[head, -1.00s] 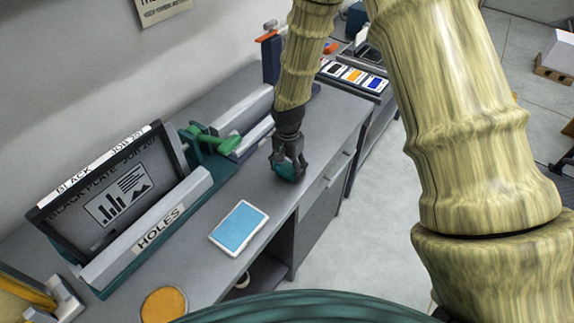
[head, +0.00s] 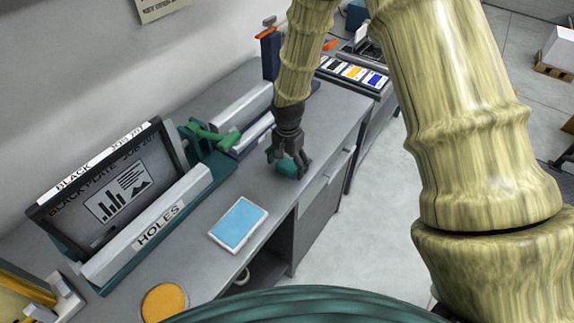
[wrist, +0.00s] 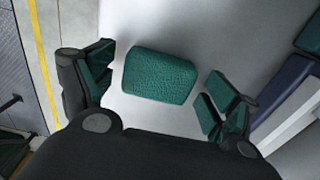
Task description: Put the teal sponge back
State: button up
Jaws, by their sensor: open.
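The teal sponge (wrist: 160,76) lies on the grey worktop, a rounded textured block seen whole in the wrist view. My gripper (wrist: 161,90) is open, with one teal-padded finger on each side of it and a visible gap on both sides. In the head view my gripper (head: 288,164) points down over the worktop near its front edge. The sponge (head: 287,170) shows partly behind the fingers there. A light-blue pad in a white-rimmed tray (head: 238,223) lies on the worktop nearer the camera.
A teal-based plate fixture marked HOLES (head: 160,228) with green clamps (head: 215,137) stands along the wall side. A round orange pad (head: 164,302) lies at the near edge. A rack of coloured ink pads (head: 352,72) is beyond. Bare worktop surrounds the sponge.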

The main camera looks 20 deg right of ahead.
aim_at(288, 164)
notch_tip(288, 164, up, 12)
jog(key=b, duration=0.4)
jog(key=shift+f, duration=0.2)
dwell(0.4)
